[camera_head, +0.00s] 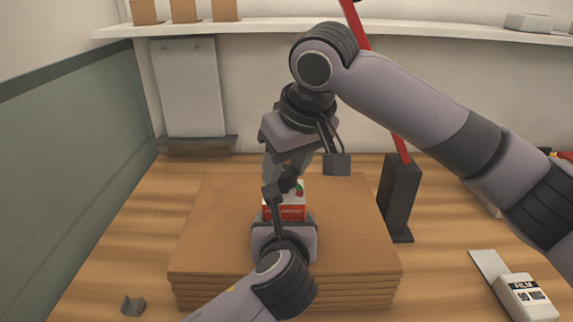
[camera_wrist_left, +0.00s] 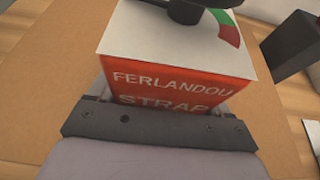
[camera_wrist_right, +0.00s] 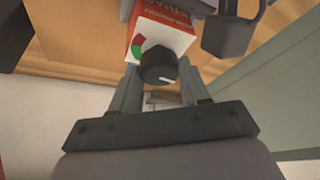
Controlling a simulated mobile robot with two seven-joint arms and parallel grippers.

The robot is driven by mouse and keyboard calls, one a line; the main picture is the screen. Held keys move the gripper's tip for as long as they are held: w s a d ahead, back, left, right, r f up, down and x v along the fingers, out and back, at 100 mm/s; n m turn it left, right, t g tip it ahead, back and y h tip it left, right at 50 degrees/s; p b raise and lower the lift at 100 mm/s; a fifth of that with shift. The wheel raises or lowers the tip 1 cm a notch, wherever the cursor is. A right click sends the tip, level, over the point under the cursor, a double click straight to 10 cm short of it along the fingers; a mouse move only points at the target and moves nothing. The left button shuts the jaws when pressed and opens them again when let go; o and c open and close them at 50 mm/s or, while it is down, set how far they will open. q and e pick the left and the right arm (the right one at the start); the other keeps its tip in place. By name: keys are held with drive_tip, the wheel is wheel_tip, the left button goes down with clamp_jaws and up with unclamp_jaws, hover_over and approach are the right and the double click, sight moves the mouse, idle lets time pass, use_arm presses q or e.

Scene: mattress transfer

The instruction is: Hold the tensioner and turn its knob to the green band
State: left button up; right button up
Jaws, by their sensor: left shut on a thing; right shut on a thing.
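The tensioner is a red and white box (camera_head: 285,211) with "FERLANDOU STRAP" lettering, standing on the stacked brown boards. In the left wrist view the box (camera_wrist_left: 170,85) sits between the fingers of my left gripper (camera_head: 284,222), which is shut on it. The black knob (camera_wrist_right: 158,65) is on its white top face. A red and green band (camera_wrist_right: 137,46) lies beside the knob. The knob's white mark points away from the band in the right wrist view. My right gripper (camera_wrist_right: 160,84) comes from above and is shut on the knob.
The brown board stack (camera_head: 210,240) fills the middle of the wooden table. A dark stand (camera_head: 400,197) with a red bar is right of the tensioner. A white labelled box (camera_head: 527,298) lies front right, a small grey piece (camera_head: 133,306) front left.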

drive_tip(key=m+h, duration=0.1)
drive_tip(key=m, duration=0.1)
drive_tip(key=m+h, duration=0.1)
drive_tip(key=m, duration=0.2)
drive_tip(key=shift+a+m+t, duration=0.15)
drive_tip(key=shift+m+t, duration=0.15)
drive_tip(key=shift+t, duration=0.1)
drive_tip(key=m+h, duration=0.2)
drive_tip(key=m, duration=0.3)
drive_tip(key=shift+a+r, duration=0.1)
drive_tip(key=m+h, duration=0.1)
drive_tip(key=m, duration=0.2)
drive_tip(key=m+g, duration=0.1)
drive_tip(key=m, duration=0.1)
drive_tip(key=shift+w+a+m+h, duration=0.1)
drive_tip(key=shift+m+h, duration=0.3)
drive_tip(key=shift+w+a+m+g+h, duration=0.1)
drive_tip(key=shift+m+g+h, duration=0.3)
drive_tip(key=shift+m, duration=0.75)
drive_tip(key=shift+m+g+h, duration=0.1)
drive_tip(key=shift+m+g, duration=0.5)
drive_tip(key=shift+m, duration=0.55)
drive_tip(key=o, duration=1.1)
drive_tip(key=shift+c, duration=0.2)
